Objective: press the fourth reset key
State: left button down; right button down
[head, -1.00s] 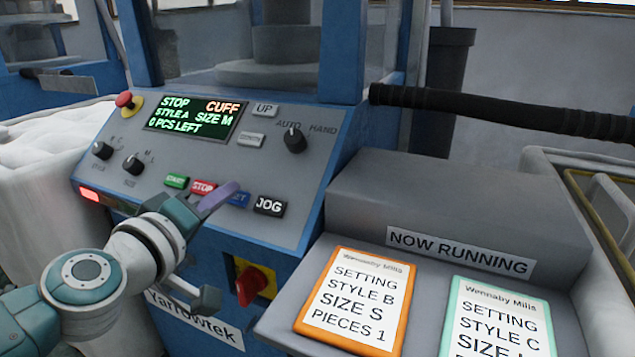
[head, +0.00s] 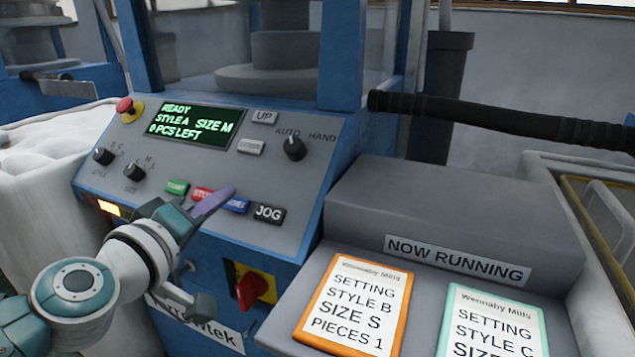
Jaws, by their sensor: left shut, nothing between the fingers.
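The blue reset key (head: 237,205) sits on the sloping grey control panel (head: 225,165), between the red stop key (head: 201,194) and the black JOG key (head: 269,213). Its label is partly hidden. My left gripper (head: 212,201) is shut and empty, with its purple fingertip at the left edge of the blue key and in front of part of the red one. I cannot tell whether it touches either. The display (head: 193,125) reads READY, STYLE A, SIZE M, 0 PCS LEFT. My right gripper is not in view.
A green start key (head: 176,187), a red mushroom button (head: 125,105) and several knobs are on the panel. A red switch (head: 252,290) juts out below. Orange (head: 353,305) and mint (head: 492,325) setting cards lie at right. A black bar (head: 500,120) crosses behind.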

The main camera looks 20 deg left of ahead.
pick_arm(q)
jog(key=shift+s+a+r+p, duration=0.1)
jog(key=shift+s+r+p, duration=0.7)
jog(key=shift+r+p, duration=0.25)
jog(key=shift+s+a+r+p, duration=0.1)
jog(key=shift+s+r+p, duration=0.75)
jog(key=shift+p, duration=0.3)
jog(key=shift+w, duration=0.15)
